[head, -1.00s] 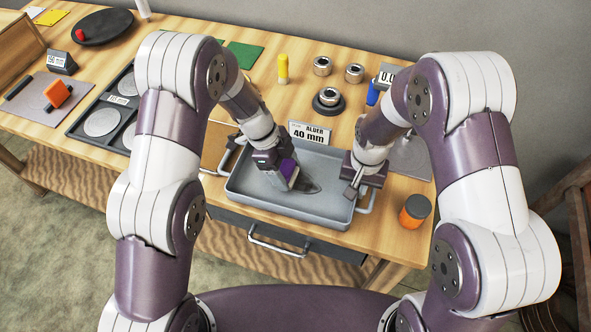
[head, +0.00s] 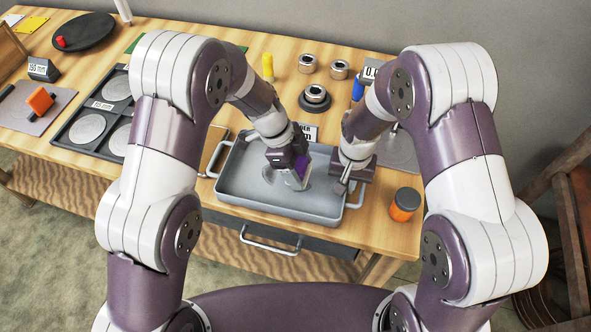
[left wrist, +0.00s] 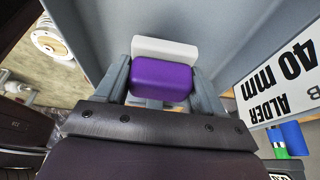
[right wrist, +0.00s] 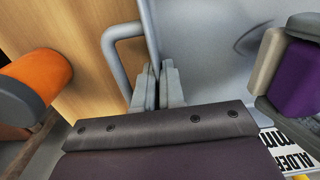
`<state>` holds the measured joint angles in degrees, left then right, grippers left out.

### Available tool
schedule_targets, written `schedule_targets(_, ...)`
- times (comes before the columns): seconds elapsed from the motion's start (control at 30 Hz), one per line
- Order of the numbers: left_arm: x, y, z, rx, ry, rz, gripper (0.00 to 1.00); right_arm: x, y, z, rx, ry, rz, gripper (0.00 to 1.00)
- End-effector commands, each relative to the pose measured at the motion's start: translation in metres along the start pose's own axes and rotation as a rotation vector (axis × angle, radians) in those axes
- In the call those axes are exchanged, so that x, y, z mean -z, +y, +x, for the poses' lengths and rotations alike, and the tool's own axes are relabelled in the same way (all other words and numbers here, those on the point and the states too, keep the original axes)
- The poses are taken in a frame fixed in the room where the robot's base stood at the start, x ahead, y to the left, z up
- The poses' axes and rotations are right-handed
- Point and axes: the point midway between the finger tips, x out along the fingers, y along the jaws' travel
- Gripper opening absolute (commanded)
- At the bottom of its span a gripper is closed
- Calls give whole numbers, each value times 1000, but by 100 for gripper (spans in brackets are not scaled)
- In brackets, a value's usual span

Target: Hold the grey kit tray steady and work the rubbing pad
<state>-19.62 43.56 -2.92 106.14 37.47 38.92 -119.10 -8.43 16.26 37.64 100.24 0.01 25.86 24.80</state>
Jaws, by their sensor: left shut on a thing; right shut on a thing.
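The grey kit tray (head: 238,183) sits at the front of the table, its floor empty apart from a dark smudge or shadow near the pad. My left gripper (left wrist: 162,88) is shut on the purple rubbing pad (left wrist: 162,76), which has a pale face. In the head view the pad (head: 302,168) is tilted inside the tray, right of its middle; I cannot tell whether it touches the floor. My right gripper (right wrist: 157,88) is shut on the tray's right wall beside the looped handle (right wrist: 122,60). The right wrist view also shows the pad (right wrist: 296,78).
An orange jar (head: 404,205) with a dark lid stands right of the tray. The "ALDER 40 mm" card (left wrist: 285,75) stands behind the tray. Steel rings (head: 307,63) and a yellow cylinder (head: 267,67) are farther back. A dark plate holder with discs (head: 62,133) lies left.

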Motion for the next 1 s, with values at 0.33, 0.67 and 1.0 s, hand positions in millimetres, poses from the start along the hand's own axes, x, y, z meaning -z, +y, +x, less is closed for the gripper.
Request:
schedule_targets(0.33, 12, -1, -30, 3, 0, 1, 40, 0, 0, 0, 0, 1, 0, 0)
schedule_targets(0.67, 20, -1, -49, 3, -1, 1, 40, 0, 0, 0, 0, 1, -1, 0)
schedule_targets(1.0, 20, 0, -49, 2, 0, 0, 40, 0, 0, 0, 0, 1, -1, 0)
